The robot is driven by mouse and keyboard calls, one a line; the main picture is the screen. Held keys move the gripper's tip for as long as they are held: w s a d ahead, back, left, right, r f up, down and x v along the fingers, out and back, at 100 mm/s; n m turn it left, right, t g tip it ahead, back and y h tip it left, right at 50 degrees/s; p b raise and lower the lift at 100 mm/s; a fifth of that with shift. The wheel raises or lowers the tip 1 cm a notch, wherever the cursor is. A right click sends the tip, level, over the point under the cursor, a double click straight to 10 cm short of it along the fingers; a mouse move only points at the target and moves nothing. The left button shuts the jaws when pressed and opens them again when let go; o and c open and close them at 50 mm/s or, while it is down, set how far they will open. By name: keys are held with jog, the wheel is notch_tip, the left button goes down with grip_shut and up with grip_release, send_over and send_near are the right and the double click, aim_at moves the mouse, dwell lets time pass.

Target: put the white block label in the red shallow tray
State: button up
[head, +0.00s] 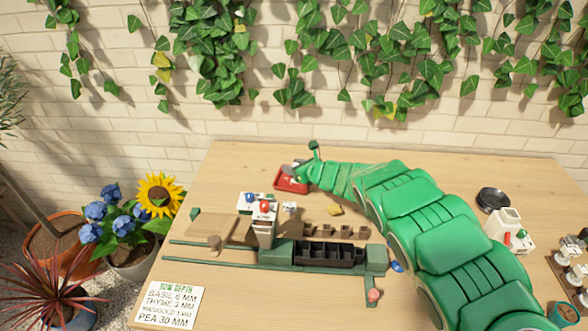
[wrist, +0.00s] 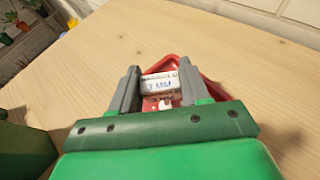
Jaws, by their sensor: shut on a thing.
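The white block label (wrist: 160,82) sits between the two grey fingers of my gripper (wrist: 159,68) in the wrist view. Its face carries dark print that seems to end in "MM". My gripper is shut on it. The red shallow tray (wrist: 214,88) lies below and around the label in that view. In the head view the red tray (head: 290,187) is at the back middle of the table, with the end of my green arm over its right side. The label is not clear in the head view, and I cannot tell whether it touches the tray floor.
A dark green rail fixture with a black cell tray (head: 328,254) stands mid-table. A sowing-depth card (head: 170,305) is front left. A black dish (head: 492,198) is at right. Bare wood surrounds the red tray's back.

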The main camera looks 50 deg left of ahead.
jog(key=shift+f, duration=0.5)
jog(key=o, duration=1)
jog(key=shift+f, duration=0.1)
jog(key=shift+v, duration=6.05)
